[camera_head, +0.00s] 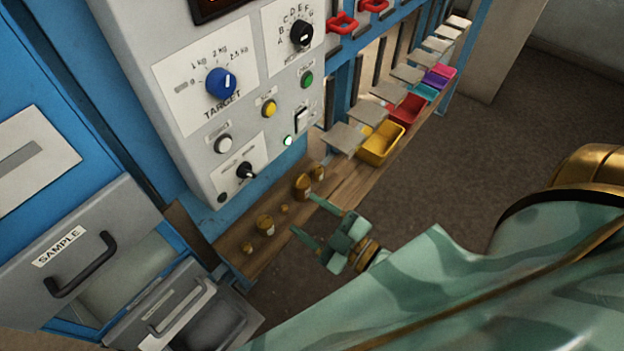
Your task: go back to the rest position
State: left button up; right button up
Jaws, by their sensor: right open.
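My right gripper (318,222) is in the lower middle of the head view, with its two green fingers spread apart. Nothing shows between the fingers. They point left, at the edge of a wooden shelf (345,188), close to several small brass weights such as the larger one (302,186) and another (265,225). I cannot tell whether a fingertip touches a weight. My right arm comes in from the lower right. My left gripper is not in view.
A grey control panel (235,130) with a blue target knob (221,84) stands above the shelf. An open drawer marked SAMPLE (60,245) juts out at lower left. Coloured bins, such as the yellow one (382,143), line the back right. Floor (480,150) is clear at right.

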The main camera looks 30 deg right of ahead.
dwell(0.4)
jog(key=s+d+f+m+g+h+b, duration=0.2)
jog(key=s+f+g+b, duration=0.3)
jog(key=f, duration=1.5)
jog(key=s+d+f+m+g+h+b, duration=0.2)
jog(key=s+f+g+b, duration=0.3)
jog(key=s+f, duration=0.9)
jog(key=s+d+f+m+g+h+b, duration=0.2)
jog(key=s+f+g+b, duration=0.4)
jog(key=f, duration=2.1)
jog(key=s+d+b, duration=0.1)
jog(key=s+b, duration=0.2)
jog(key=shift+s+m, duration=0.2)
jog(key=shift+m, duration=0.1)
